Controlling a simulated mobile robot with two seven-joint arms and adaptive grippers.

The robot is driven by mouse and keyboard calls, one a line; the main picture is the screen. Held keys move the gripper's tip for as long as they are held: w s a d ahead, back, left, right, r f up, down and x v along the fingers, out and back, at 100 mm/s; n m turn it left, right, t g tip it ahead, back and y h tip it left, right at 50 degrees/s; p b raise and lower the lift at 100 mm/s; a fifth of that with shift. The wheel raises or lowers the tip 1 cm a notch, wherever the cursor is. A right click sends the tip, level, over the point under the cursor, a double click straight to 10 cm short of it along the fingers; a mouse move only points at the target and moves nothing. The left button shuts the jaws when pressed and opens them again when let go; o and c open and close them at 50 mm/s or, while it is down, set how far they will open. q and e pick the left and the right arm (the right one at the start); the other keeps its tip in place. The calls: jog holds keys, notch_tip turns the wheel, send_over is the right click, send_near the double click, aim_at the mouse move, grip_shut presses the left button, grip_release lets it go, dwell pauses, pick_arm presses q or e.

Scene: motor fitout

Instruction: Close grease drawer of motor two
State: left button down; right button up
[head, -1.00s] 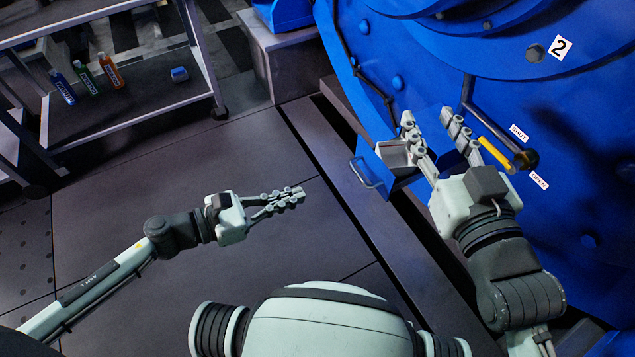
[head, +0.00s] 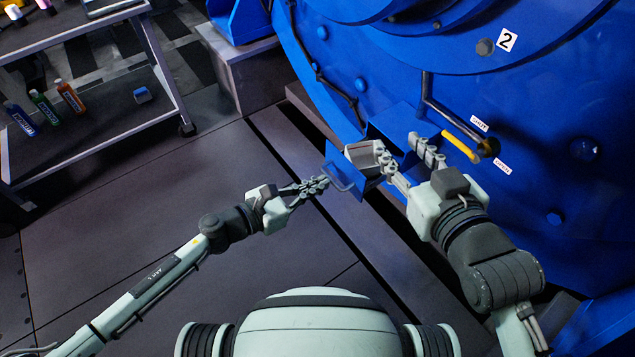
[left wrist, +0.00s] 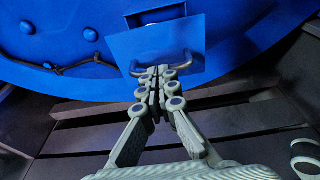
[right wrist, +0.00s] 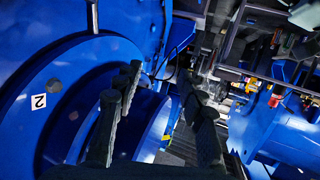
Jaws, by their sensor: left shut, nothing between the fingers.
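The grease drawer (head: 347,188) is a blue box with a flat front and a grey bar handle, pulled out from the blue motor (head: 540,120) marked 2. In the left wrist view the drawer front (left wrist: 185,38) faces me. My left gripper (head: 322,183) is shut and empty, its tips right in front of the drawer handle. In the left wrist view the tips (left wrist: 158,72) overlap the handle; I cannot tell whether they touch. My right gripper (head: 405,142) is open and empty, its fingers above and behind the drawer in the picture. It also shows in the right wrist view (right wrist: 165,85).
A yellow-handled lever (head: 460,147) with shut and open labels is on the motor beside my right gripper. A cart (head: 95,155) with bottles stands at the upper left. A concrete block (head: 235,70) stands near the motor. The floor below the left arm is clear.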

pick_arm(q)
jog(key=shift+d, duration=0.1)
jog(key=x, duration=0.4)
jog(key=r+b+x, duration=0.1)
jog(key=x, duration=0.3)
jog(key=r+x, duration=0.1)
jog(key=x, duration=0.3)
jog(key=shift+d+b, duration=0.2)
jog(key=shift+b, duration=0.15)
jog(key=shift+w+r, duration=0.1)
jog(key=shift+r, duration=0.1)
pick_arm(e)
jog(key=a+r+t+y, duration=0.2)
jog(key=a+r+t, duration=0.1)
jog(key=r, duration=0.5)
jog(key=shift+a+t, duration=0.4)
jog(key=shift+a, duration=0.05)
jog(key=shift+s+f, duration=0.1)
